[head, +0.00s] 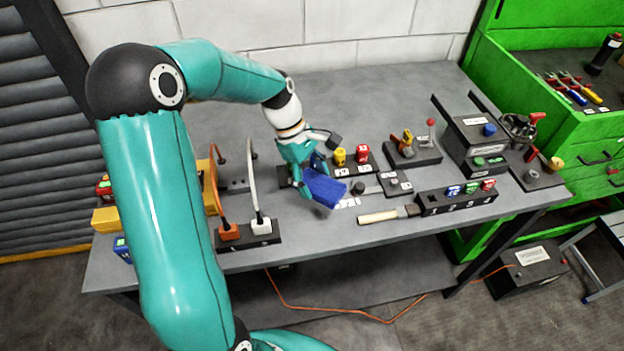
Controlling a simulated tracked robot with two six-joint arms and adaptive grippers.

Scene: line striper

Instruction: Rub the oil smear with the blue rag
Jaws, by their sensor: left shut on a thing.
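My left arm reaches over the grey workbench, and its gripper (309,178) is shut on the blue rag (325,189). The rag hangs from the fingers as a folded dark-blue piece near the middle of the bench. I cannot tell whether it touches the bench top. I cannot make out the oil smear; the rag, gripper or arm may hide it. My right gripper is not in view.
Right of the rag are a dark round knob (357,188), a wooden-handled brush or scraper (388,214) and a numbered black rack (455,198). A socket block (247,235) with orange and white plugs stands left. Bare bench (350,95) lies behind.

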